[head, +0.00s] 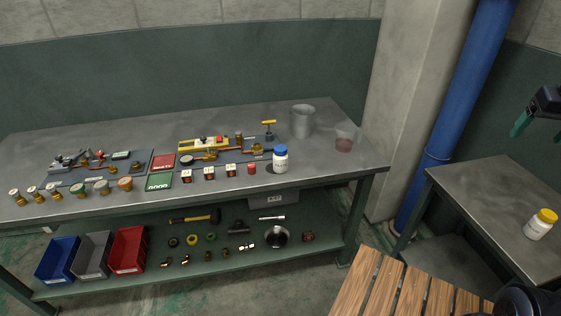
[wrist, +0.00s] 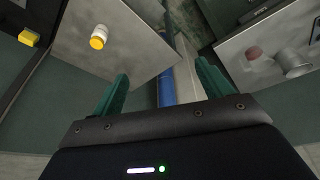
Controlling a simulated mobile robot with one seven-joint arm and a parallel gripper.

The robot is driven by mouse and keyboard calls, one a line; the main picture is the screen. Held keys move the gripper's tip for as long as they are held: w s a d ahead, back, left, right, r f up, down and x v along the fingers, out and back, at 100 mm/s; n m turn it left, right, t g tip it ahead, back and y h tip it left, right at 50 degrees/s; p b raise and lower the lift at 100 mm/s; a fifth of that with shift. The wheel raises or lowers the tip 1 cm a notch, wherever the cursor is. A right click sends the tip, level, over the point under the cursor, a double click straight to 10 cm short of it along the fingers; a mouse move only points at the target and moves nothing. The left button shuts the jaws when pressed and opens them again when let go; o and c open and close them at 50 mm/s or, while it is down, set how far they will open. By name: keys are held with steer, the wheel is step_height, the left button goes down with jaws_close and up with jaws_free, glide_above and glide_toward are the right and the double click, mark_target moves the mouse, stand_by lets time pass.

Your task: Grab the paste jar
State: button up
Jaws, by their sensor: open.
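Two white jars are in view, and I cannot tell from their labels which is the paste jar. One with a yellow lid (head: 540,225) stands on the side table at the right. It also shows in the wrist view (wrist: 99,37), upper left, beyond my left finger. The other, with a blue lid (head: 280,160), stands near the front edge of the long workbench. My gripper (wrist: 161,72) is open and empty, its green fingers wide apart. In the head view it is partly cut off at the right edge, above the side table and apart from both jars.
The side table (head: 475,200) is otherwise bare. The long workbench (head: 340,160) holds a metal cup (head: 302,121), a clear beaker (head: 345,138), fittings and tools. Its lower shelf carries bins and parts. A blue pipe (head: 455,100) rises between the tables. A slatted wooden surface (head: 385,295) is in front.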

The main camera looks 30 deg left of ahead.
steer(key=w+a+n+g, duration=0.1)
steer(key=w+a+n, duration=0.1)
steer(key=w+a, duration=0.45)
steer(key=w+a+n, duration=0.2)
steer(key=w+a, duration=0.1)
steer(key=a, duration=0.7)
steer(key=n+g, duration=0.3)
steer(key=n, duration=0.6)
glide_toward(280, 147)
steer(key=shift+s+d+f+h, duration=0.1)
steer(key=shift+d+f+h, duration=0.2)
steer(key=shift+d+f, duration=0.1)
steer(key=shift+s+a+f+n, duration=0.3)
steer(key=shift+f, duration=0.2)
step_height(280, 147, down, 5)
steer(key=shift+r, duration=0.1)
steer(key=shift+w+a+f, duration=0.1)
steer(key=shift+f, duration=1.25)
steer(key=shift+w+a+f, duration=0.1)
steer(key=shift+f, duration=1.3)
steer(key=c, duration=1.2)
steer(key=shift+c, duration=0.2)
steer(key=shift+r, duration=0.15)
